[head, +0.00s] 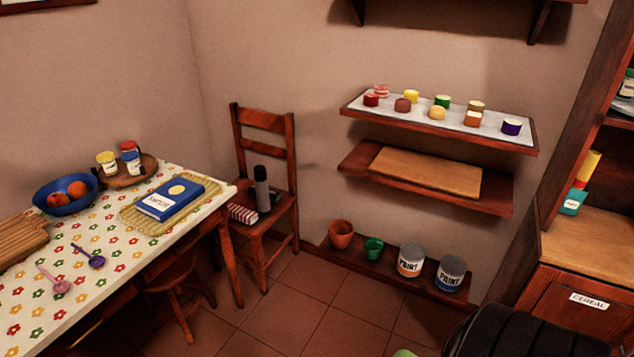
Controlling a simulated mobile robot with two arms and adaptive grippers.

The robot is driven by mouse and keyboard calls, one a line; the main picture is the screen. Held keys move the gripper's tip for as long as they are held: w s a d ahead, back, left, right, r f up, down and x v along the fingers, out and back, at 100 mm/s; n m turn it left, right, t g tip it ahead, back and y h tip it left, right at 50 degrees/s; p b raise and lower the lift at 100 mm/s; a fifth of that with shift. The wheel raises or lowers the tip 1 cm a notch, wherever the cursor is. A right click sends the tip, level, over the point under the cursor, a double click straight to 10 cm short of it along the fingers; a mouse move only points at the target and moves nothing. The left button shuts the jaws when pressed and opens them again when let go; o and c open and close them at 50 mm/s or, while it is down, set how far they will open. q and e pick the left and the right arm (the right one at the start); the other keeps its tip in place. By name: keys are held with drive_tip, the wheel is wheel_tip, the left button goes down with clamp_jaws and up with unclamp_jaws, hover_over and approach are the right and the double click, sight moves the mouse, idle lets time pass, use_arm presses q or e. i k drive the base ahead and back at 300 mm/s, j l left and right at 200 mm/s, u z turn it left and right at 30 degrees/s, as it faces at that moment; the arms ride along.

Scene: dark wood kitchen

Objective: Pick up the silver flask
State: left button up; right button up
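A flask (262,192) stands upright on the seat of the wooden chair (271,222) against the back wall. It is grey with a darker top and looks like the silver flask, though its finish is hard to tell at this size. A red and white striped cloth-like item (242,213) lies beside it on the seat, to its left. Neither of my grippers shows in the head view.
A table with a flowered cloth (120,262) fills the left; its corner and a low stool (178,305) stand before the chair. Wall shelves (440,118) and a low ledge with pots and paint cans (411,260) are right. Tiled floor (300,318) is open. A black ridged object (530,332) shows bottom right.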

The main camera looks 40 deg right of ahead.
sight(263, 193)
drive_tip(key=z, duration=1.05)
drive_tip(key=u, duration=0.4)
